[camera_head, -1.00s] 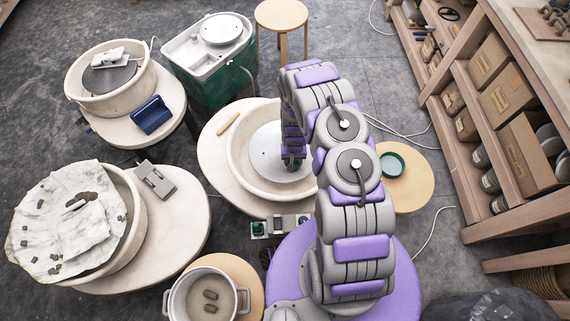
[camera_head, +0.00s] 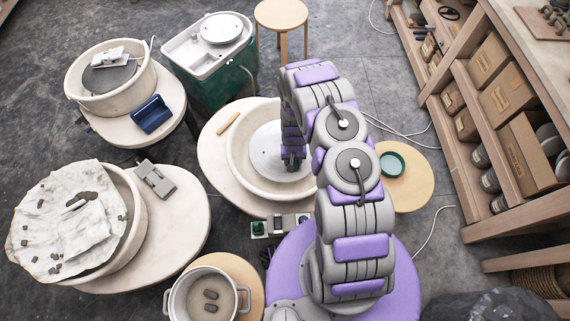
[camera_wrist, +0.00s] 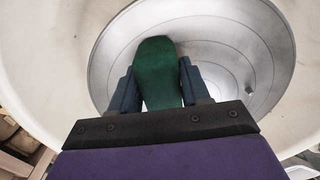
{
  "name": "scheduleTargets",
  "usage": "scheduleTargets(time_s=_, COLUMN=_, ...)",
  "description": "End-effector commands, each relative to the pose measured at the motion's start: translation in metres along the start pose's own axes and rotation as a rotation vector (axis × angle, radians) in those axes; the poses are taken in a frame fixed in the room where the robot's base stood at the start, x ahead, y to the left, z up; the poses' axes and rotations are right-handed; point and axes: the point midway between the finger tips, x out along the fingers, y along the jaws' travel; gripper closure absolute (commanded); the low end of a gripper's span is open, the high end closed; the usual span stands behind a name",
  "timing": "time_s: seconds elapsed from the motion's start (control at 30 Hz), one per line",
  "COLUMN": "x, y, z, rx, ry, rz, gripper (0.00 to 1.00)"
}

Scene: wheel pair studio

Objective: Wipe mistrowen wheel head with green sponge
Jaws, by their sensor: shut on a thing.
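My gripper (camera_wrist: 160,88) is shut on the green sponge (camera_wrist: 157,62), which sticks out between the two jaws in the wrist view. The sponge is over a round silver wheel head (camera_wrist: 222,42) inside a cream splash pan (camera_wrist: 38,60). I cannot tell whether the sponge touches the wheel head. In the head view, my arm reaches down to the right part of this wheel head (camera_head: 266,150), in the middle pan (camera_head: 237,165). The arm hides part of the wheel head and the pan's right side there. A small dark lump (camera_wrist: 249,88) shows on the wheel head.
A cloth-covered wheel (camera_head: 75,215) stands at left, and another wheel with a pan (camera_head: 92,97) at upper left. A two-handled pot (camera_head: 188,300) is near the front. Shelving (camera_head: 500,160) lines the right.

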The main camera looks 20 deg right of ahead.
Motion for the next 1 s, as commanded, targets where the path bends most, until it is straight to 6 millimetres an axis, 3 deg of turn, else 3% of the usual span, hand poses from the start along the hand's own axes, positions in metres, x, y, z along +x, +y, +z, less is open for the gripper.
scheduleTargets(time_s=0.57, x=-0.001, y=-0.003, z=0.001, rx=-0.002, ry=0.000, rz=0.000, gripper=0.88)
scheduleTargets(time_s=1.0, x=0.002, y=-0.042, z=-0.001, rx=-0.003, ry=0.002, rz=0.000, gripper=0.88)
